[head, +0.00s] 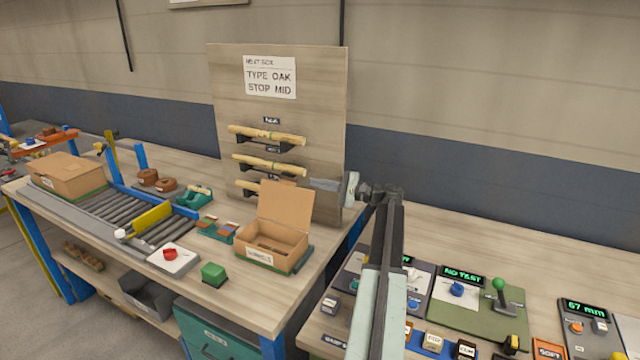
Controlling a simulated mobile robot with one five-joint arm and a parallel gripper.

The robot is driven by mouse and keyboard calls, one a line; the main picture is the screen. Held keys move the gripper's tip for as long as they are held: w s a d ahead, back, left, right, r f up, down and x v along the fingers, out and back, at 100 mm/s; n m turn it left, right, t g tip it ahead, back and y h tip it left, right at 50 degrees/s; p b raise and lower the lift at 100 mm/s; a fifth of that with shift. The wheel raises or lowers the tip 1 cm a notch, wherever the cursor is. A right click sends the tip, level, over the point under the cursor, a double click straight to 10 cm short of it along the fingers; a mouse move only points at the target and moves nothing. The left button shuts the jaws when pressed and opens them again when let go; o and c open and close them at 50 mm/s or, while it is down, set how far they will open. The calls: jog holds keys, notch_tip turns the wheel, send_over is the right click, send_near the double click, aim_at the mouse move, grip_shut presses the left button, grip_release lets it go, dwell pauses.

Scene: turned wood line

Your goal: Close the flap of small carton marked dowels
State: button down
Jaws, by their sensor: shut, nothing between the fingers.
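The small carton (265,250) stands near the right end of the left table, with a label on its front that is too small to read clearly. Its flap (286,205) is open and stands upright, leaning slightly back from the rear edge. The inside of the carton shows. My gripper (318,184) is shut and empty, held level just right of the flap's upper right corner. Its fingers point left; I cannot tell if the tip touches the flap or is behind it.
An upright board (225,75) with wooden pieces on pegs stands behind the carton. A roller conveyor (115,207), a green block (213,274) and a red switch (170,253) lie to the left. A control bench (540,260) stands to the right.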

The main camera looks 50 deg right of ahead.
jog(key=x, duration=0.6)
jog(key=shift+a+r+p, duration=0.1)
jog(key=shift+r+p, duration=0.05)
jog(key=shift+p, duration=0.2)
